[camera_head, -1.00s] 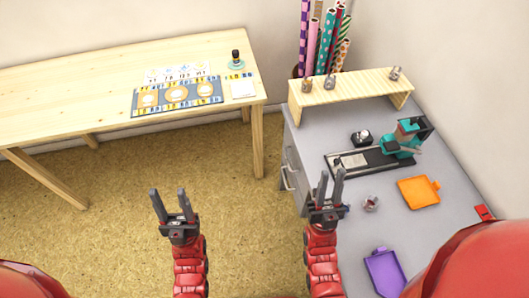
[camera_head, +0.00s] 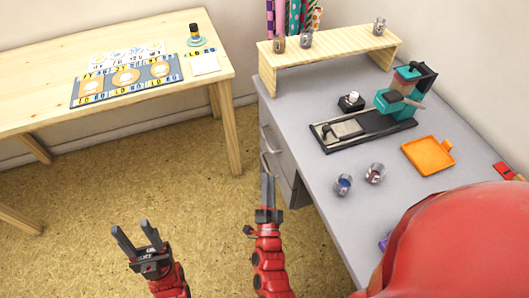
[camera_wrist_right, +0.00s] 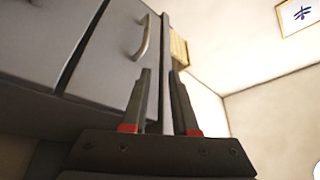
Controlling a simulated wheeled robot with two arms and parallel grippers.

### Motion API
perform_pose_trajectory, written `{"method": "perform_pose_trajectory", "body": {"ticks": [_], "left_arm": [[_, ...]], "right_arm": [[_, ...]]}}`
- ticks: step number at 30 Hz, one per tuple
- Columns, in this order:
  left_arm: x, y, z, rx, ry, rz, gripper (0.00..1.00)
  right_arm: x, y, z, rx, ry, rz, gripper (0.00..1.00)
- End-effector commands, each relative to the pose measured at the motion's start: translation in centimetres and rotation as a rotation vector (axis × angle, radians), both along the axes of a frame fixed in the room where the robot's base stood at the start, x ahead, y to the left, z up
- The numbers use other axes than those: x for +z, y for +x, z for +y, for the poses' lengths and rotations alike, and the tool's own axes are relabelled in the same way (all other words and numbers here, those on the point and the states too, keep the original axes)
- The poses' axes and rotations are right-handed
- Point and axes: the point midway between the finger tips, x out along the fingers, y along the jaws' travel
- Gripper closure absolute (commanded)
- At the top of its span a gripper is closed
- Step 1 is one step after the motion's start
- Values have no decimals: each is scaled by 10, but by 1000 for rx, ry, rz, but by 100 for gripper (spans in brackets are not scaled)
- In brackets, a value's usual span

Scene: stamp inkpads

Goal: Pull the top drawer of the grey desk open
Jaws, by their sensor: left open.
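The grey desk (camera_head: 335,180) stands at the right. Its top drawer (camera_head: 271,126) is shut, with a metal handle (camera_head: 269,141) on the front. In the right wrist view the top drawer (camera_wrist_right: 112,55) and its curved handle (camera_wrist_right: 143,38) show beyond the fingertips. My right gripper (camera_head: 267,178) is beside the drawer fronts. The right wrist view shows its fingers (camera_wrist_right: 160,72) apart with nothing between them, and the handle is not between them. My left gripper (camera_head: 133,232) is open and empty over the floor, away from the desk.
A wooden table (camera_head: 40,100) with a patterned mat (camera_head: 128,76) stands at the left. On the desk are a wooden riser (camera_head: 330,45), a black stamping base (camera_head: 365,130), an orange tray (camera_head: 428,157) and small metal cups (camera_head: 375,173). The floor (camera_head: 200,200) before the drawers is clear.

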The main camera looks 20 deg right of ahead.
Motion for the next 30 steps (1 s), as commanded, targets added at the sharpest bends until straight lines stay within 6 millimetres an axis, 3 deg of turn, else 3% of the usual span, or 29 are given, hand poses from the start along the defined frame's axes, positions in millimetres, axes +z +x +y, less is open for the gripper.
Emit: {"method": "perform_pose_trajectory", "body": {"ticks": [1, 5, 11, 24, 30], "left_arm": [[-14, 0, 0, 0, 0, -1, 50], [-16, 0, 0, 0, 0, -1, 50], [-14, 0, 0, 0, 0, -1, 50], [-13, 0, 0, 0, 0, -1, 50], [-13, 0, 0, 0, 0, -1, 50]], "right_arm": [[-23, 1, 4, 10, 34, 24, 73], [-36, 6, 9, 27, 78, 55, 73], [-27, 31, 0, 26, 81, 54, 73], [-6, 128, -30, 28, 78, 56, 73], [-1, 155, -39, 27, 79, 57, 73]]}}
